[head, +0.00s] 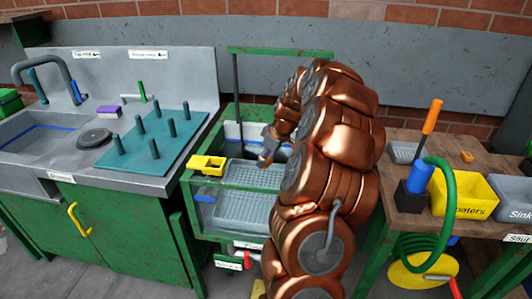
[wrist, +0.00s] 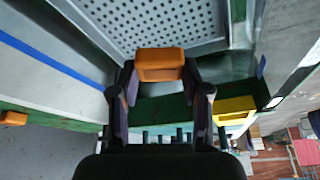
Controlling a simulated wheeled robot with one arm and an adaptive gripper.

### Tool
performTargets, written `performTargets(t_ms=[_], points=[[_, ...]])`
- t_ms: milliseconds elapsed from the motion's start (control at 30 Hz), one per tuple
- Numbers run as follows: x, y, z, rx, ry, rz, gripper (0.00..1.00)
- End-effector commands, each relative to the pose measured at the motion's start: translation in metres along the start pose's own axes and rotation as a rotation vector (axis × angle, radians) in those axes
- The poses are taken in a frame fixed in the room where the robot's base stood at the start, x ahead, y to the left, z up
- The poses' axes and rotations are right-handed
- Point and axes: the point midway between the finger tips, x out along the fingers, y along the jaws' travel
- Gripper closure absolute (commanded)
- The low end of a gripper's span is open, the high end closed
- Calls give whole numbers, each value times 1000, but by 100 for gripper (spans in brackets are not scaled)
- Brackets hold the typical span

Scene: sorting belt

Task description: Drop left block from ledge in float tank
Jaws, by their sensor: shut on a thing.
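My gripper (wrist: 160,90) is shut on an orange block (wrist: 160,64), which sits between its two fingers in the wrist view. In the head view my gripper (head: 266,156) hangs over the tank (head: 203,216), a clear-walled tank in a green frame; the held block is too small to make out there. A grey perforated tray (wrist: 140,30) lies in the tank below the block, and it also shows in the head view (head: 245,207). A second orange piece (wrist: 14,118) shows at the left edge of the wrist view. I cannot tell which surface is the ledge.
A small yellow bin (head: 207,165) sits at the tank's left rim. A sink counter with a teal peg board (head: 150,142) stands left. The right table holds an orange piece (head: 467,156), a yellow "Floaters" bin (head: 463,198), a grey "Sink" bin (head: 513,197) and a green hose (head: 447,215).

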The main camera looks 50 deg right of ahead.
Motion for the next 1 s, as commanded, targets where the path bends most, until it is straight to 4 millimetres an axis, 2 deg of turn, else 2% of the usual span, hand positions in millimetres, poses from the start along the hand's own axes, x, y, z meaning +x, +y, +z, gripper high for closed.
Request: performTargets(t_ms=[233, 267, 533, 867, 1000], points=[[1, 0, 0, 0, 1, 1, 78], [1, 0, 0, 0, 1, 1, 52], [1, 0, 0, 0, 1, 1, 24], [0, 0, 0, 0, 1, 1, 24], [-10, 1, 0, 0, 2, 4, 24]])
